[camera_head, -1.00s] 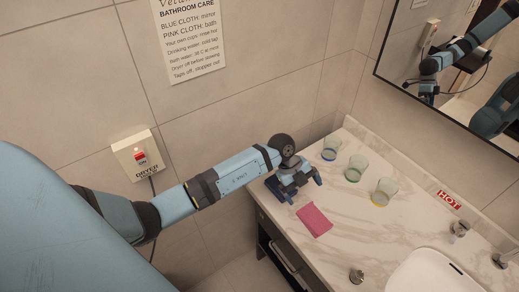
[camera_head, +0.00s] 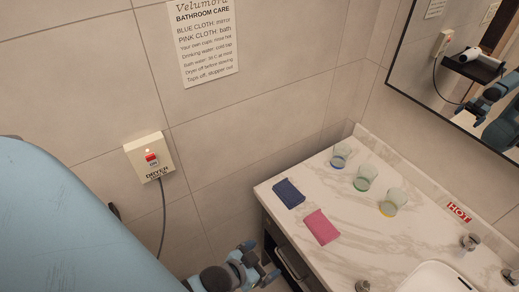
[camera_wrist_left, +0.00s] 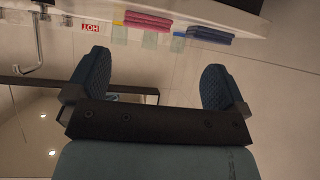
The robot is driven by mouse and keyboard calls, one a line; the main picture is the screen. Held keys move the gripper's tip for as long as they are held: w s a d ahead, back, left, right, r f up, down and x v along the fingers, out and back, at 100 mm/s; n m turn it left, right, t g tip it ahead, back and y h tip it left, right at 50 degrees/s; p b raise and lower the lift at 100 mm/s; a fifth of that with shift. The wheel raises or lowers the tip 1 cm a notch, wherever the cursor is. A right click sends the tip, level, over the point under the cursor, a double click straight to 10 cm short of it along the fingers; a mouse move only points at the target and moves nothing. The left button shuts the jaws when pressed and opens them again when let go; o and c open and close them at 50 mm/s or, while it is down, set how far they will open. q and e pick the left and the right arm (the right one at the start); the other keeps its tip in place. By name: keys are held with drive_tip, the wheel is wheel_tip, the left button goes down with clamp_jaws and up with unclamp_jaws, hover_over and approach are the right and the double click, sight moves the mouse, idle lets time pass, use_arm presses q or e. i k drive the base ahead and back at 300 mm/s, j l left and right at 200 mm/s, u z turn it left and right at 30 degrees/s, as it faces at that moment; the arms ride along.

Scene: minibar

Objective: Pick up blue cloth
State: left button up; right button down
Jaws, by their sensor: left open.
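The blue cloth (camera_head: 289,193) lies folded and dark blue on the marble counter near its left edge, left of the folded pink cloth (camera_head: 322,227). My left gripper (camera_head: 262,263) is at the bottom of the head view, below and in front of the counter's edge, apart from the blue cloth. In the left wrist view its two fingers stand wide apart with nothing between them (camera_wrist_left: 154,72). That view appears upside down; the blue cloth (camera_wrist_left: 208,36) and pink cloth (camera_wrist_left: 148,20) show beyond the fingers at the top. My right gripper is not in view.
Three glasses with coloured bases stand along the back of the marble counter (camera_head: 360,235), one of them green-based (camera_head: 365,178). A white sink (camera_head: 435,278) is at the lower right. A dryer switch box (camera_head: 150,158) with a cord hangs on the left wall.

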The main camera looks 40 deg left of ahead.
sight(287, 192)
drive_tip(key=k+u, duration=0.35)
drive_tip(key=k, duration=0.7)
drive_tip(key=j+u, duration=0.1)
drive_tip(key=u, duration=0.4)
drive_tip(key=i+u, duration=0.15)
drive_tip(key=u, duration=0.8)
drive_tip(key=i, duration=0.3)
